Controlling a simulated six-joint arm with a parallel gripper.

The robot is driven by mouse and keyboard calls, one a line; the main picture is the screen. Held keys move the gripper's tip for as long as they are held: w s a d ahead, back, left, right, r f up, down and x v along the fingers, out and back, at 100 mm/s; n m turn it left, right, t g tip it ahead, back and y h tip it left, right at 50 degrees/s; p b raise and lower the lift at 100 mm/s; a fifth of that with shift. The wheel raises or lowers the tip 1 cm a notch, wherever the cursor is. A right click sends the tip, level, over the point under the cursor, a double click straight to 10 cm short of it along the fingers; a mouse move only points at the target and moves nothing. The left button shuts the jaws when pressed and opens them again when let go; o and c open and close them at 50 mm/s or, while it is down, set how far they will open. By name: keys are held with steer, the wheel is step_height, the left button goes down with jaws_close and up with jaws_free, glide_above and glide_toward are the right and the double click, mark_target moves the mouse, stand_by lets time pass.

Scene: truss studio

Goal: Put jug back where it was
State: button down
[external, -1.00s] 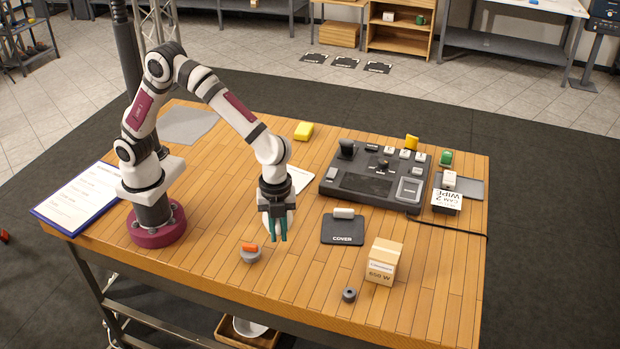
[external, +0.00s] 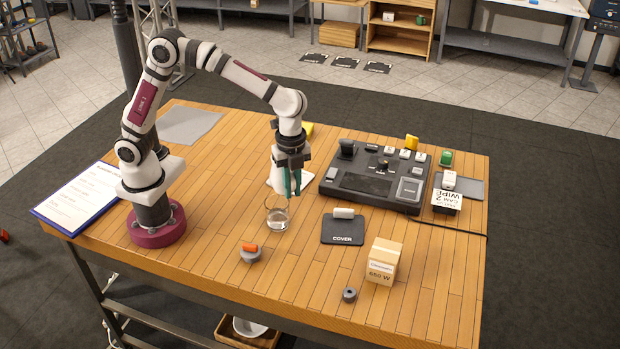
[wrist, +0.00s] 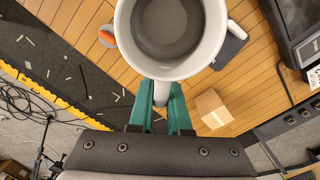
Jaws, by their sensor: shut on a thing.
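In the wrist view the jug (wrist: 124,30) is seen from above, with a light rim and a grey inside. Its handle points toward my gripper. My gripper (external: 292,192) has teal fingers, and in the wrist view the gripper (wrist: 161,98) is shut on the handle. The jug looks upright. I cannot tell for sure whether its base touches the table.
An orange-topped grey knob (external: 250,253) stands in front of the jug. A black control console (external: 372,180) stands behind.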

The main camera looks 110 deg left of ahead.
steer(key=s+a+n, duration=0.5)
steer(key=s+a, duration=0.3)
steer(key=a, duration=0.5)
steer(key=s+a+n, duration=0.5)
steer(key=s+a, duration=0.3)
steer(key=a, duration=0.5)
steer(key=s+a+f, duration=0.2)
steer(key=a+f, duration=0.1)
steer(key=f, duration=0.1)
steer(key=s+a+f, duration=0.3)
steer(key=f, duration=0.1)
steer(key=s+a+f, duration=0.2)
steer(key=a+f, duration=0.1)
steer(key=shift+s+f, duration=0.25)
steer(key=shift+f, duration=0.15)
step_height(320, 180, down, 4)
steer(key=shift+s+a+r, duration=0.1)
steer(key=shift+f, duration=0.2)
